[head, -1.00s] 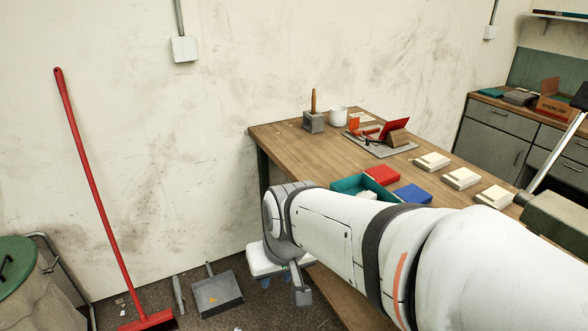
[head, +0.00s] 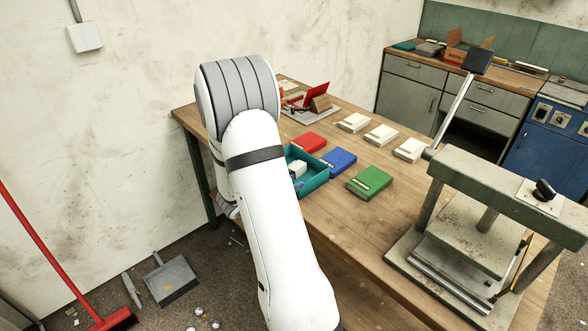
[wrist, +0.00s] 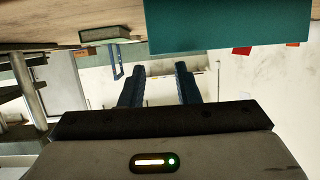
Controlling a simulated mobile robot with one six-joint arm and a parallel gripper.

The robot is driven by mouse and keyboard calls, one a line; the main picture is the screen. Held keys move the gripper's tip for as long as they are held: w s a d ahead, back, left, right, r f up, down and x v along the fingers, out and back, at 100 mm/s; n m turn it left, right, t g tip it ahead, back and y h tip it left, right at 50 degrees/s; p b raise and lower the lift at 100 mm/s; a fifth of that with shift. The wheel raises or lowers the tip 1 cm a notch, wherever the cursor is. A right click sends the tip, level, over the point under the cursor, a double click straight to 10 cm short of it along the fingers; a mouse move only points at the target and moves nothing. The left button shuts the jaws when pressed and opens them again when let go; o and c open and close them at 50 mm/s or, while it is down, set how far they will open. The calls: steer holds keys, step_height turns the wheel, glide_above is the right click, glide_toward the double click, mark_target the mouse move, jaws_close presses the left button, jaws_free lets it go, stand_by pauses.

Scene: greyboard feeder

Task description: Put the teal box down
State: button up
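The teal box (head: 314,180) is open-topped and sits on the wooden table near its left edge, with a white piece inside. My arm hides its left part. In the wrist view, a plain teal panel, apparently the box's side (wrist: 228,25), fills the top right and the scene looks upside down. My gripper (wrist: 160,70) has its two dark blue fingers apart, with nothing between them. The teal panel lies beyond the fingertips, apart from them.
A red box (head: 309,142), a blue box (head: 339,160) and a green box (head: 369,182) lie beside the teal one. Several cream blocks (head: 380,134) lie behind. A green press (head: 480,220) stands at the table's right. A dustpan (head: 171,280) lies on the floor.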

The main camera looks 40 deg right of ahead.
steer(key=shift+s+d+f+g, duration=0.1)
steer(key=shift+s+d+g, duration=0.2)
steer(key=shift+s+g, duration=0.1)
steer(key=shift+s+d+h, duration=0.1)
steer(key=shift+d+h, duration=0.2)
steer(key=x, duration=0.2)
steer(key=p+x, duration=0.1)
steer(key=x, duration=0.4)
steer(key=shift+w+p, duration=0.3)
steer(key=shift+p, duration=0.05)
jaws_close()
